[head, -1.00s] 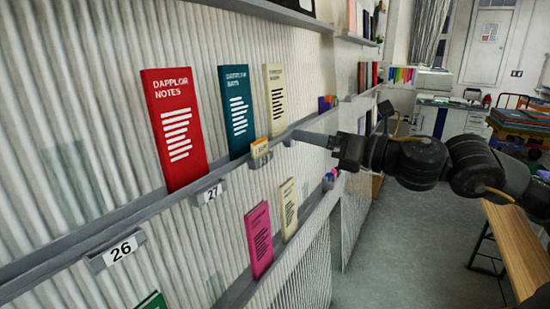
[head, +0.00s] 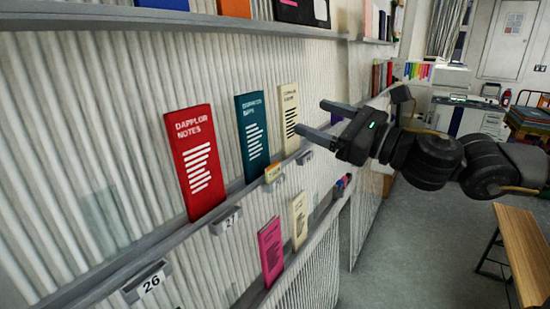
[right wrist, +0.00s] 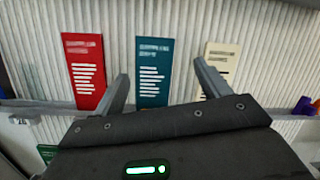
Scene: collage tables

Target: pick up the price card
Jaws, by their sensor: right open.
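A small orange-and-white card (head: 273,172), which looks like the price card, sits at the front edge of the upper shelf ledge, below the teal booklet. My right gripper (head: 312,117) is open and empty, above and to the right of the card, in front of the cream booklet. In the right wrist view its two fingers (right wrist: 160,72) stand apart, pointing at the wall, with the teal booklet (right wrist: 155,70) showing between them. My left gripper is not in view.
Red (head: 195,160), teal (head: 253,135) and cream (head: 288,118) booklets stand on the upper ledge. Number tags 26 (head: 150,284) and 27 (head: 228,222) hang at its edge. Pink (head: 270,250) and cream (head: 299,218) booklets stand lower. A wooden table (head: 522,255) is at right.

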